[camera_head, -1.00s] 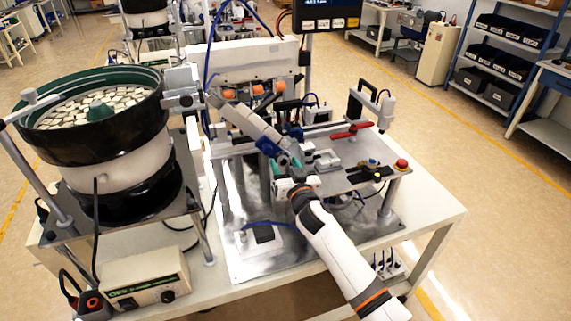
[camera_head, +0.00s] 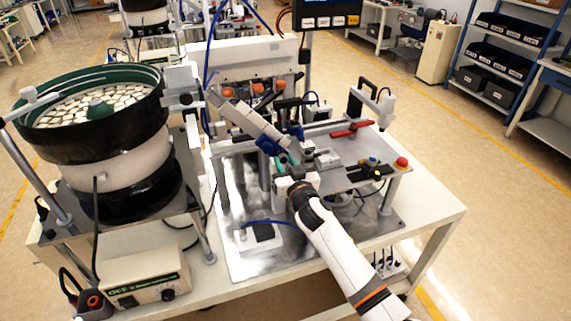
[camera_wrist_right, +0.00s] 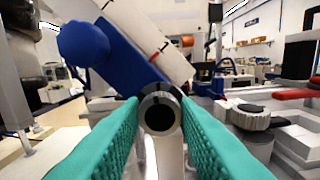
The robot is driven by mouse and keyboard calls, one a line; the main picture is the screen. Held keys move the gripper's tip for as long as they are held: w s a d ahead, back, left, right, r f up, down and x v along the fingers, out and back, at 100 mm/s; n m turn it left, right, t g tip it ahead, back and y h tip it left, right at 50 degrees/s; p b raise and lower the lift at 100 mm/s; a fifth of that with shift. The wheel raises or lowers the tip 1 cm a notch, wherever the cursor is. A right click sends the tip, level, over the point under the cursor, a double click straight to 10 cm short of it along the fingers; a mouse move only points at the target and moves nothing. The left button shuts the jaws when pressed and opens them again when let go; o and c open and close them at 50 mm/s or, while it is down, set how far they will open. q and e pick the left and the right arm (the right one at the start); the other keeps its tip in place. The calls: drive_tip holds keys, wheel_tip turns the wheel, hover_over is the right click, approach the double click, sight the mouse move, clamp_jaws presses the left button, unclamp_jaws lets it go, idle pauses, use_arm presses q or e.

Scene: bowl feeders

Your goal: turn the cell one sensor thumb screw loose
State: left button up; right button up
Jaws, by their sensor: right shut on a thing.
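My right gripper (camera_head: 286,168) reaches in from the lower right to the middle of the fixture. In the right wrist view its green ribbed fingers (camera_wrist_right: 160,125) are closed on a grey round-ended piece (camera_wrist_right: 160,108), seen end-on with a dark hollow. It seems to be the thumb screw, but I cannot be sure. The white cylinder (camera_head: 245,119) and blue clamp (camera_head: 268,145) also show in the head view. My left gripper is out of view.
A bowl feeder (camera_head: 105,150) with pale parts stands at the left. A red handle (camera_head: 352,129) and a red button (camera_head: 402,163) are on the plate to the right. The front metal plate (camera_head: 262,264) has free room.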

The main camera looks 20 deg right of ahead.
drive_tip(key=n, duration=0.4)
drive_tip(key=shift+f, duration=0.1)
drive_tip(key=n, duration=0.3)
drive_tip(key=shift+n+b, duration=0.35)
drive_tip(key=shift+n, duration=0.05)
drive_tip(key=n, duration=0.3)
drive_tip(key=shift+a+n, duration=0.1)
drive_tip(key=shift+n, duration=2.1)
drive_tip(key=o, duration=1)
drive_tip(key=shift+c, duration=0.2)
